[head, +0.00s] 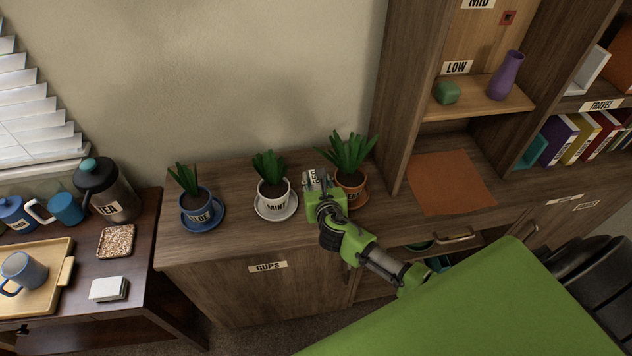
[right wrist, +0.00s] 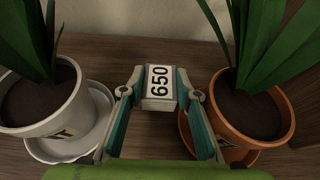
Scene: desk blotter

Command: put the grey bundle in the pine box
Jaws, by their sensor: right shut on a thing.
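The grey bundle (right wrist: 159,87) is a small pale block with "650" on its face. In the right wrist view it sits between both fingertips of my right gripper (right wrist: 160,92), which is shut on it. In the head view my right gripper (head: 318,186) is above the wooden cabinet top, between the white "MINT" plant pot (head: 273,195) and the terracotta pot (head: 352,191). The bundle (head: 312,178) shows there only in part. I cannot make out a pine box in either view. My left gripper is out of view.
A blue plant pot (head: 197,209) stands left on the cabinet top (head: 235,230). A side table at left holds a wooden tray (head: 62,262) and mugs.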

